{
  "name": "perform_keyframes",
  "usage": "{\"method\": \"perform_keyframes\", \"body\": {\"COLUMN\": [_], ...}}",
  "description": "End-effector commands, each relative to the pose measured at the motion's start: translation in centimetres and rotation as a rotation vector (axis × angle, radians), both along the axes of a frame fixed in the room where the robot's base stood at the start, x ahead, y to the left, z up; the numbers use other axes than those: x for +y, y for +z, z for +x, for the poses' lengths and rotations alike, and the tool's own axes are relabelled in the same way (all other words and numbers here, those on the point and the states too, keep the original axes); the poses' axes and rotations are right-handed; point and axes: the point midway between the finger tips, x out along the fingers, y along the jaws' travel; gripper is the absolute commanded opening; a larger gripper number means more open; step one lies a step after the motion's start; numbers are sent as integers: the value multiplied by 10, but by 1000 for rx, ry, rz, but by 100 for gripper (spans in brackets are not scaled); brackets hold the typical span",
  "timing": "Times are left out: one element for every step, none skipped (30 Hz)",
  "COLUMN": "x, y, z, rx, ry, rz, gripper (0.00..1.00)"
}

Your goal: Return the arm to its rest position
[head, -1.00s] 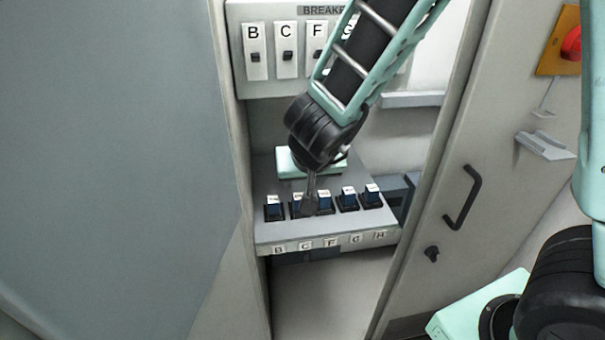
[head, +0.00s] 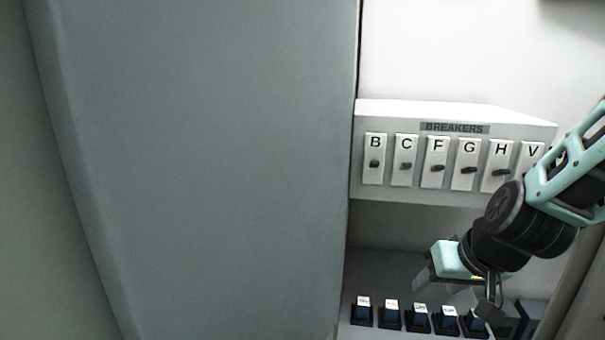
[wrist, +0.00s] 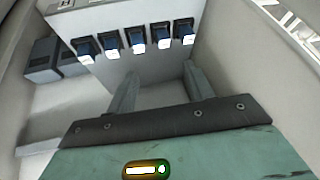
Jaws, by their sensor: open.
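My arm comes in from the right edge of the head view. My gripper (head: 486,298), with its mint-green hand, hangs over the right end of a row of dark blue switches (head: 391,315), in front of the cabinet. In the wrist view my gripper (wrist: 160,72) shows two grey fingers spread apart with nothing between them. The switch row (wrist: 137,38) lies beyond the fingertips there, and I see no clear contact. The hand hides part of the shelf behind it in the head view.
A breaker box (head: 454,196) with lettered toggles is above and behind my gripper. A large grey panel (head: 220,170) fills the left and centre of the head view. The cabinet's edge (head: 580,285) is close on the right.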

Motion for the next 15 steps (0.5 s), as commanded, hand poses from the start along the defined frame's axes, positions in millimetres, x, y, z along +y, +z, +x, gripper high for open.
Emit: {"method": "perform_keyframes", "body": {"x": [-11, -16, -23, -28, -33, -39, -44, -49, -55, -59, -64, -70, -74, -79, -85], "y": [0, 0, -1, -2, -2, -3, -3, -4, -4, -4, -4, -5, -5, -5, -5], "z": [-8, -12, -18, -22, -26, -32, -36, -39, -44, -48, -51, -56, -59, -62, -67], "rx": [27, 44, 66, 82, 99, 118, 131, 144, 162, 175, 186, 203, 213, 226, 241], "ry": [7, 11, 17, 20, 22, 23, 25, 25, 23, 23, 22, 19, 17, 15, 13], "rz": [-7, -13, -22, -30, -38, -49, -58, -66, -77, -86, -96, -108, -119, -128, -142], "gripper": [52, 52, 52, 52, 52, 52, 52, 52, 52, 52, 52, 52, 52, 52, 52]}}
